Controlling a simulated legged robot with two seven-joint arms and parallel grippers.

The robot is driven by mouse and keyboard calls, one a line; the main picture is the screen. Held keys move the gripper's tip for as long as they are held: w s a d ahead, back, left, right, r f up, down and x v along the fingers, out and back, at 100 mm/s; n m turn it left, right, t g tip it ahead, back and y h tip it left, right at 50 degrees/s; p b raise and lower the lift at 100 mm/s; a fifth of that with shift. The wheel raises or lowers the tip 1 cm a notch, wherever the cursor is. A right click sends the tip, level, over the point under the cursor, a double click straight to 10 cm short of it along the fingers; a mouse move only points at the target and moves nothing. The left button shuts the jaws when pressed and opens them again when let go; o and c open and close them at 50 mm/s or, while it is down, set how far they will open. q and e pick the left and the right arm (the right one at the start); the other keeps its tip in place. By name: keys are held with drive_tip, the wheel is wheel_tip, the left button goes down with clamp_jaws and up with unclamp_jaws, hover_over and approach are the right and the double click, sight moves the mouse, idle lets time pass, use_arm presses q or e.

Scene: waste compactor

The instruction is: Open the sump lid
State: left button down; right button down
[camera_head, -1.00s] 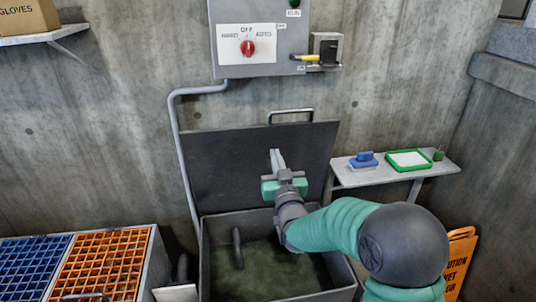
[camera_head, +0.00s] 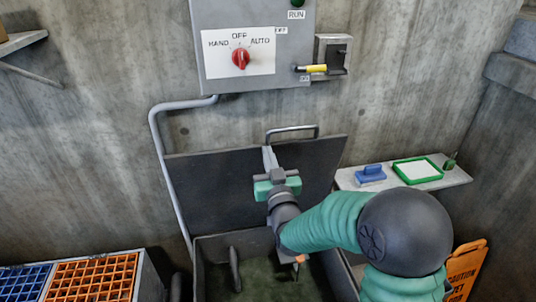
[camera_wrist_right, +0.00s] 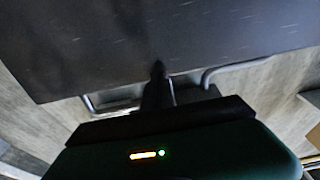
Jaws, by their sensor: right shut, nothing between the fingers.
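The sump lid (camera_head: 215,175) is a dark grey plate standing raised, leaning toward the wall behind the open sump. Its metal bar handle (camera_head: 292,130) is at the top edge, and a bar also shows in the right wrist view (camera_wrist_right: 235,68). The sump (camera_head: 212,250) below is a grey box with murky greenish liquid and a dark pipe inside. My right gripper (camera_head: 270,157) is shut and empty, in front of the lid's face, with its fingers pointing up toward the handle. I cannot tell whether the fingertips touch the lid. My left gripper is not in view.
A control box (camera_head: 250,45) with a red switch hangs above, beside a yellow-handled lever (camera_head: 315,68). A shelf (camera_head: 440,178) with a blue item and a green tray is at right. Orange grating (camera_head: 95,278) stands lower left, and a caution sign (camera_head: 465,265) lower right.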

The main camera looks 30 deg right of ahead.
drive_tip(key=w+d+r+g+p, duration=0.1)
drive_tip(key=w+d+g+p, duration=0.1)
drive_tip(key=w+p, duration=0.5)
drive_tip(key=shift+w+d+y, duration=0.4)
drive_tip(key=shift+w, duration=0.55)
drive_tip(key=shift+r, duration=0.15)
